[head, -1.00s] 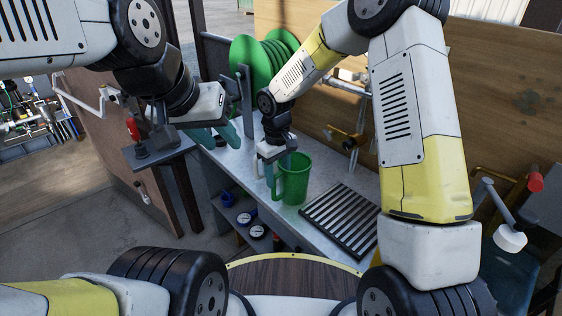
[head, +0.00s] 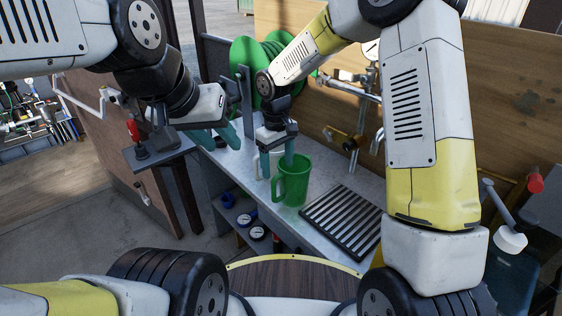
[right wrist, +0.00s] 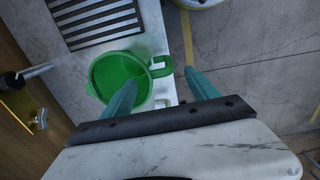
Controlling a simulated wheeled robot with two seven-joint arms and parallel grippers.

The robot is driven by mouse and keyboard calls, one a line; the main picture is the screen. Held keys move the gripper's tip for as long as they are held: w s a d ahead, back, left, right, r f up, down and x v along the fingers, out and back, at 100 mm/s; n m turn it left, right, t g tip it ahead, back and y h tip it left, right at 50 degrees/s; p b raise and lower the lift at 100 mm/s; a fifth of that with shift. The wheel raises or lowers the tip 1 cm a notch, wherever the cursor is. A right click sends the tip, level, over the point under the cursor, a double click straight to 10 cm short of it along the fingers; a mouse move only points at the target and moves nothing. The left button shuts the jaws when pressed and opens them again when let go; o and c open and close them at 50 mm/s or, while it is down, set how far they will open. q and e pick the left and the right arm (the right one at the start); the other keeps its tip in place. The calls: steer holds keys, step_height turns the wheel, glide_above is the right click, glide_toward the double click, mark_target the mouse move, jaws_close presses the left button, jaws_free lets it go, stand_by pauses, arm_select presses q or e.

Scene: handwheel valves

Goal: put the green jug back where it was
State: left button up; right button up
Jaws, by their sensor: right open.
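The green jug (head: 292,184) stands upright on the light grey counter, beside the slatted drain grate. Its handle is on its left side in the head view. In the right wrist view I look down into the open jug (right wrist: 118,76), with its handle pointing right. My right gripper (head: 279,165) is open at the jug. In the right wrist view one finger overlaps the jug's rim and the other is beyond the handle; I cannot tell whether either touches. My left gripper (head: 215,138) is open and empty, left of the counter's back part.
The slatted grate (head: 342,217) lies right of the jug. A green hose reel (head: 262,62) stands behind. A tap (head: 377,142) and pipes are on the wooden back panel (head: 500,110). Gauges (head: 257,232) sit on the shelf below. A whitish object (head: 263,163) partly shows behind the gripper.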

step_height(320, 180, up, 7)
steer(key=s+d+r+m+t, duration=0.2)
steer(key=s+d+r+m, duration=0.2)
steer(key=s+d+r, duration=0.5)
steer(key=s+d+r+m+t+y, duration=0.2)
steer(key=s+d+r+m+t, duration=0.2)
steer(key=s+d, duration=0.6)
steer(key=shift+s+d+r+m, duration=0.3)
steer(key=shift+s+r, duration=0.15)
steer(key=shift+s, duration=0.6)
